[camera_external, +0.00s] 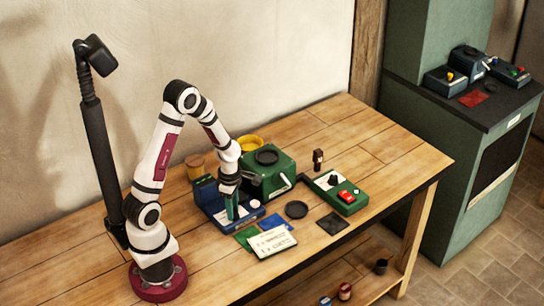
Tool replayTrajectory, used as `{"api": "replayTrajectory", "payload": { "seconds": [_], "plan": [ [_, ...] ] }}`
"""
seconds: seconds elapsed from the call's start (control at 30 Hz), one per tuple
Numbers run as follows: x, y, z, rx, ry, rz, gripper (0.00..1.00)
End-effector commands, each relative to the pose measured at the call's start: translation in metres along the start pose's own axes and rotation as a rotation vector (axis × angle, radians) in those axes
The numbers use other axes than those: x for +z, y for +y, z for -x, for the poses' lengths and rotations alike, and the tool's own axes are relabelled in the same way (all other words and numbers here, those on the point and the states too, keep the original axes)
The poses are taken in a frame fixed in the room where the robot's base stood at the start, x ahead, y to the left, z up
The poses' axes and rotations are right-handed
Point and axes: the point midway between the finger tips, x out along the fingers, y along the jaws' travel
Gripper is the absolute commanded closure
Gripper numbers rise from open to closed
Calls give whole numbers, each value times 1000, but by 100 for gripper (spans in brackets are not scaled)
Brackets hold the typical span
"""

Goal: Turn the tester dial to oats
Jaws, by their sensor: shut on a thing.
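The tester looks to be the blue box (212,207) with a raised back panel, on the wooden table just in front of my arm. My gripper (232,212) points down onto the top of this box, its fingertips low at the box's face. It is shut on what appears to be the tester dial, which the fingers hide. The dial's pointer and its markings cannot be made out, so its setting cannot be told. A small white round spot (255,204) shows on the box to the right of the fingers.
A green machine (268,172) stands close behind and right of the tester. A green control box (341,192) with a black knob and red switch is further right. Cards (272,242) and a dark disc (296,209) lie in front. The table's right end is clear.

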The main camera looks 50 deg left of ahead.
Motion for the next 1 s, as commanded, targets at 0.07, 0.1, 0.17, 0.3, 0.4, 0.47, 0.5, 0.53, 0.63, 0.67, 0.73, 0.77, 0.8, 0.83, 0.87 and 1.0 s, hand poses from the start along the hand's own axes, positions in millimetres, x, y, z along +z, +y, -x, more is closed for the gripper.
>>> {"api": "replayTrajectory", "payload": {
  "seconds": [0.07, 0.1, 0.17, 0.3, 0.4, 0.47, 0.5, 0.53, 0.63, 0.67, 0.73, 0.77, 0.8, 0.83, 0.87, 1.0],
  "plan": [
    [0, 0, 0, 0, 0, 0, 100],
    [0, 0, 0, 0, 0, -1, 100],
    [0, 0, 0, 0, 0, -1, 100],
    [0, 0, 0, -1, 0, -5, 100],
    [0, 0, 0, -1, 0, -24, 100],
    [0, 0, 0, -1, -1, -42, 100],
    [0, 0, 0, -1, -1, -60, 100],
    [0, 0, 0, -1, -1, -74, 100],
    [0, 0, 0, -1, -2, -138, 100],
    [0, 0, 0, -1, -3, -161, 100],
    [-1, 0, 0, -1, -5, -220, 100],
    [-1, 0, 0, -1, -5, -248, 100],
    [-1, 0, 0, -1, -6, -285, 100],
    [-1, 0, 0, -1, -7, -314, 100],
    [-1, 0, 0, -1, -8, -343, 100],
    [-1, 0, 0, -1, -12, -475, 100]
  ]
}}
